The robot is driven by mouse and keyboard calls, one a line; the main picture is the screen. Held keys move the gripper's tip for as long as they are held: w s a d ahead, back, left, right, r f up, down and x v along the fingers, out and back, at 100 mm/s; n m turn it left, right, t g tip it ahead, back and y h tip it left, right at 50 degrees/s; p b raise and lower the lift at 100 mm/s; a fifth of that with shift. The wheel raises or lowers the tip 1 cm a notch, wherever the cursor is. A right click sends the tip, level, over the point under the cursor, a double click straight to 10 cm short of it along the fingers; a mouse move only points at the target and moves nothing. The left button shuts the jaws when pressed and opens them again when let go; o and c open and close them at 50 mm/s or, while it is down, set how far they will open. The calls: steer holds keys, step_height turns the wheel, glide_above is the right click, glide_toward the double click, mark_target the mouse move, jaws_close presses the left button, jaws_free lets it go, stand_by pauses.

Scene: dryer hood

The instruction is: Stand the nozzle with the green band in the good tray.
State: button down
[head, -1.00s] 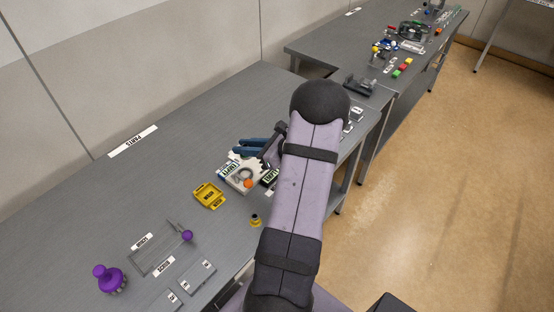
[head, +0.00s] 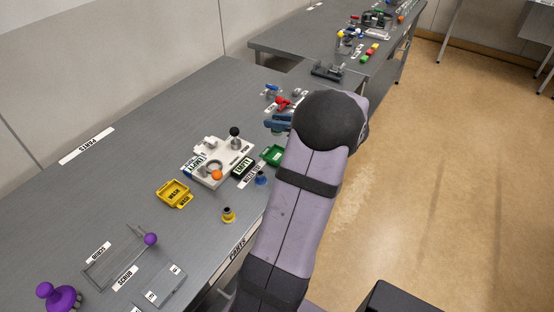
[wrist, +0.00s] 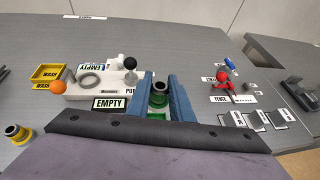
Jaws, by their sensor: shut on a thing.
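My gripper (wrist: 164,82) is shut on a dark-topped nozzle (wrist: 159,88), held between the two blue fingers in the wrist view. Green shows around and below the nozzle there; I cannot fully separate its band from a green tray beneath. In the head view the blue fingers (head: 278,123) show left of my arm, above the table. A small green tray (head: 272,156) lies below them in the picture, beside the white fixture; its label is not readable, and I cannot tell whether the nozzle touches anything.
The white fixture (head: 222,158) carries a black-knobbed lever, a ring and an orange ball. A yellow tray (head: 173,193), a blue-banded nozzle (head: 261,178) and a yellow nozzle (head: 228,215) stand nearby. A red clamp-like part (wrist: 222,82) is right of my gripper. Open table lies behind the fixture.

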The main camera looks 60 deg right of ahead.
mark_target(277, 156)
steer(key=shift+f+p, duration=0.45)
steer(key=shift+f, duration=4.55)
steer(key=shift+f, duration=0.15)
steer(key=c, duration=1.6)
jaws_free()
steer(key=shift+r, duration=0.25)
steer(key=b+v, duration=0.2)
steer(key=v, duration=1)
steer(key=shift+a+f, duration=0.1)
steer(key=shift+f, duration=0.05)
